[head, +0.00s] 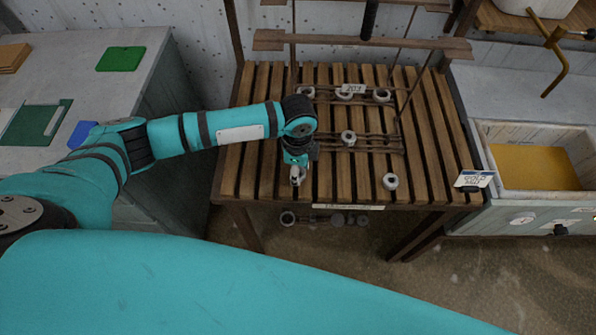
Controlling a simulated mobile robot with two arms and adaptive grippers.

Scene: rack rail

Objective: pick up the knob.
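Several small grey round pieces that look like knobs are on the slatted wooden rack (437,150). One grey knob (390,181) sits alone near the front right of the slats. Another grey knob (348,138) is on the middle rail. My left gripper (297,178) points down over the front left of the slats, left of the lone knob and apart from it. A pale grey shape shows at its tip; I cannot tell whether it is fingers or a held piece. My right gripper is not in view.
More grey pieces sit on the back rail (362,97) by a "203" label (353,88), and several hang below the front edge. Uprights and a crossbar (365,42) stand over the rack. A drawer with a yellow bottom (535,167) is at right.

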